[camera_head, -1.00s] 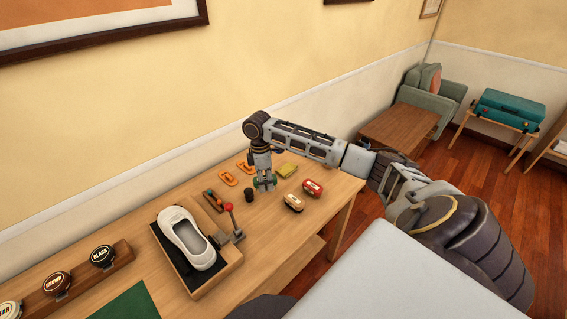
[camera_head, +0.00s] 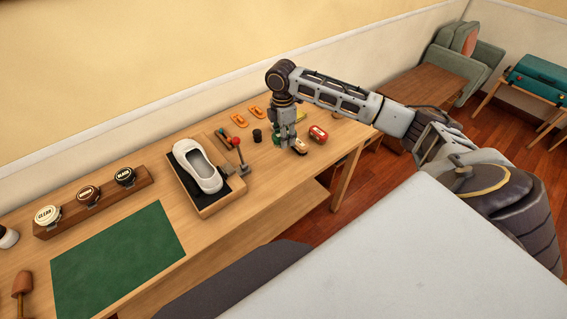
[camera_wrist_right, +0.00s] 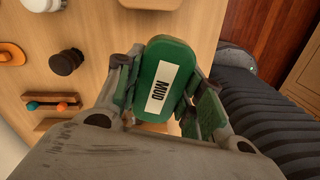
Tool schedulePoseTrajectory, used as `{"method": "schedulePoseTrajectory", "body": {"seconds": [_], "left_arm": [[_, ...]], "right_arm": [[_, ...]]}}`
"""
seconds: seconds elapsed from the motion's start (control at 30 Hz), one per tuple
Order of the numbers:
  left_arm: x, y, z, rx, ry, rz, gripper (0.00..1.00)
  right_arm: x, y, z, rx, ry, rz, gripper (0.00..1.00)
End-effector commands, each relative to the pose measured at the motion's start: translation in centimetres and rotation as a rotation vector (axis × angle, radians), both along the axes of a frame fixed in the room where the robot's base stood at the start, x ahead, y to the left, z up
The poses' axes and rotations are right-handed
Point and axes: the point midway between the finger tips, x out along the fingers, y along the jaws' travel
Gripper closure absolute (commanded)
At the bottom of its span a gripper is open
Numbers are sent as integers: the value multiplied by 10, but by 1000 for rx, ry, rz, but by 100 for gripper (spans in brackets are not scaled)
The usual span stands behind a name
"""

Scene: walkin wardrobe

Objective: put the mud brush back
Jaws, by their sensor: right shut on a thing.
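The mud brush (camera_wrist_right: 163,78) is green with a white label reading MUD. In the right wrist view it sits between the fingers of my right gripper (camera_wrist_right: 165,95), which is shut on it. In the head view my right gripper (camera_head: 286,143) points down over the right part of the table, with the brush mostly hidden by the fingers. I cannot tell whether the mud brush touches the table. My left gripper is not in view.
The table's front right edge is close.

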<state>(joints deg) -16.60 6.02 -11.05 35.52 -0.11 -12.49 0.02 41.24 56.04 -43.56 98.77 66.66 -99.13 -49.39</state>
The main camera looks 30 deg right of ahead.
Motion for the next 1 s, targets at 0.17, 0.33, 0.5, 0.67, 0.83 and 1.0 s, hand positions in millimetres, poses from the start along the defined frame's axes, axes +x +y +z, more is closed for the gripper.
{"method": "schedulePoseTrajectory", "body": {"seconds": [0.17,0.33,0.5,0.67,0.83,1.0], "left_arm": [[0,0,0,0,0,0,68],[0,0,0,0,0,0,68],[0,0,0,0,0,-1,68],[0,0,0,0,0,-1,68],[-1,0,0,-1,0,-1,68],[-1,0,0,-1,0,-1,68]], "right_arm": [[3,10,1,2,-10,70,91],[6,16,1,7,-20,132,91],[9,18,1,10,-31,188,91],[10,19,1,15,-43,234,91],[10,19,1,19,-55,252,91],[10,19,1,20,-55,251,91]]}}
